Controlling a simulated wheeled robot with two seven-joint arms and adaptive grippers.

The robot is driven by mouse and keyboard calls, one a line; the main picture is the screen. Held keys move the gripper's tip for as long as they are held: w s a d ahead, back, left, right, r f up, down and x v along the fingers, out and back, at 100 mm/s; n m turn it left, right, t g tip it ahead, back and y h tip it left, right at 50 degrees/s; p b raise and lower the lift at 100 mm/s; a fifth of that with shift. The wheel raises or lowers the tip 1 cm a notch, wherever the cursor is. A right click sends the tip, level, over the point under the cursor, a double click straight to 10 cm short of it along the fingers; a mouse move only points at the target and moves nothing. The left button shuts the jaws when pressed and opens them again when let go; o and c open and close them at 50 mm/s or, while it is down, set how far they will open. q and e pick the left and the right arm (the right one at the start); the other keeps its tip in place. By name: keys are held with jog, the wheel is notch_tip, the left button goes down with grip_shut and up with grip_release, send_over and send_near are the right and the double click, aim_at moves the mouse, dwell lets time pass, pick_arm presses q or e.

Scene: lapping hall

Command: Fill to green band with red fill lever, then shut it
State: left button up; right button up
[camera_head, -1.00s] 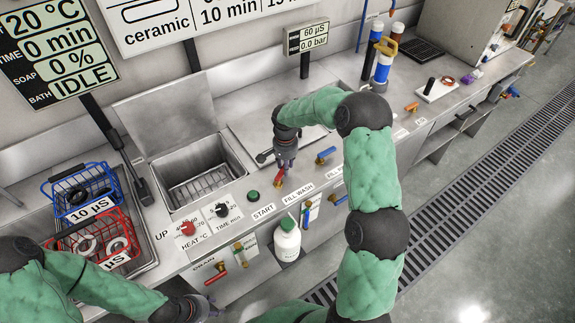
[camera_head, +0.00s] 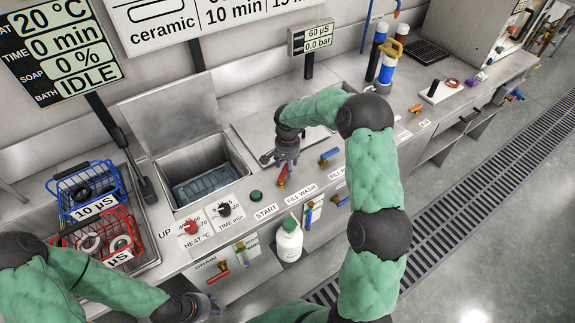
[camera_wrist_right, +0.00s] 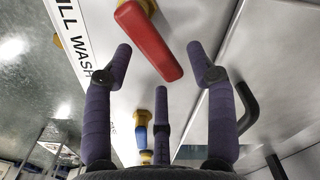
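The red fill lever (camera_head: 281,177) sits on the counter by the "FILL WASH" label. My right gripper (camera_head: 285,158) is over it; in the right wrist view the red lever (camera_wrist_right: 150,42) lies between the spread fingers, and the gripper is open. I cannot tell whether a finger touches it. The wash basin (camera_head: 229,149) has a bluish, water-like layer over its floor. A sight tube (camera_head: 241,255) with green beside it is on the front panel; its level is too small to read. My left gripper (camera_head: 208,305) is low at the front; its fingers are unclear.
A blue-handled valve (camera_head: 329,156) is right of the red lever. A white bottle (camera_head: 289,242) hangs on the front. A red drain lever (camera_head: 217,277) is lower left. Blue (camera_head: 56,188) and red (camera_head: 136,232) baskets sit at left. The display (camera_head: 62,87) reads IDLE.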

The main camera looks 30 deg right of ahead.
notch_tip(320, 180, up, 12)
dwell(0.6)
dwell(6.5)
